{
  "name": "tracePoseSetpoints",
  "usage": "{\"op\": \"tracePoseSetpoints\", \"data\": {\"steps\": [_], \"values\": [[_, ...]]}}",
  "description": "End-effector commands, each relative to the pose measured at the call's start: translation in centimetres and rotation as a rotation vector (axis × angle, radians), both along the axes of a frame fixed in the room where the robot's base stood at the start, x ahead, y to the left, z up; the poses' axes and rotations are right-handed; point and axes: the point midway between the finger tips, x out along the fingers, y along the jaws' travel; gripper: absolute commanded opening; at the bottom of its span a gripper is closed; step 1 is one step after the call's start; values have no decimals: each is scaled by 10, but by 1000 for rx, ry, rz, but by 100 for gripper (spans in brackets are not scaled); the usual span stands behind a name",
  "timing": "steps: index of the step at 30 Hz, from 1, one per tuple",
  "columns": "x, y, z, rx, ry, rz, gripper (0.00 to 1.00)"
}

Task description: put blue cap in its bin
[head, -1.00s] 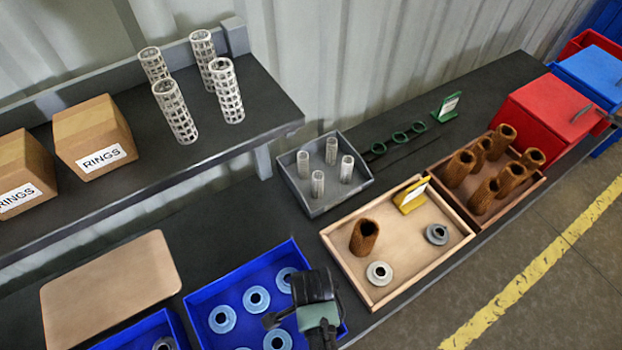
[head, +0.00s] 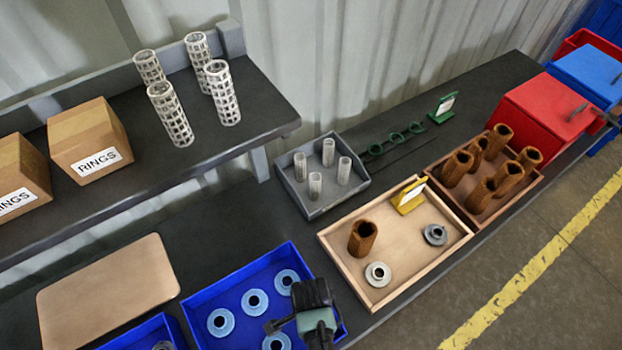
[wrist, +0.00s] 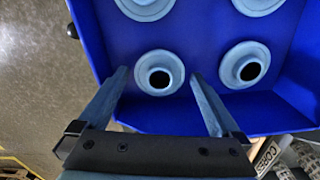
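The blue bin (head: 206,296) stands at the bottom centre of the head view, with several pale blue ring-shaped caps lying flat on its floor. One blue cap (head: 255,301) lies near the middle. In the wrist view, a blue cap (wrist: 141,82) lies between the fingers, with a small gap to each side. Another cap (wrist: 229,72) lies just right of the right finger. My gripper (wrist: 159,74) is open over the blue bin (wrist: 205,20) and appears empty. In the head view, my gripper (head: 272,327) covers the bin's right part and hides some of its floor.
A wooden tray (head: 333,247) right of the bin holds a brown cartridge, a white ring and a grey ring. A grey tray (head: 296,192) holds several white tubes. A second blue bin (head: 128,338) and a tan board (head: 105,285) lie left.

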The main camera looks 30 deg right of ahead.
Motion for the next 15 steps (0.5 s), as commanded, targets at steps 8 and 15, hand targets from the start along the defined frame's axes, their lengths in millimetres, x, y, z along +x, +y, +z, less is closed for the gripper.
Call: {"op": "tracePoseSetpoints", "data": {"steps": [8, 15], "values": [[1, 0, 11, 0, -2, 0, 100], [1, 0, 54, -2, -5, 1, 100]]}}
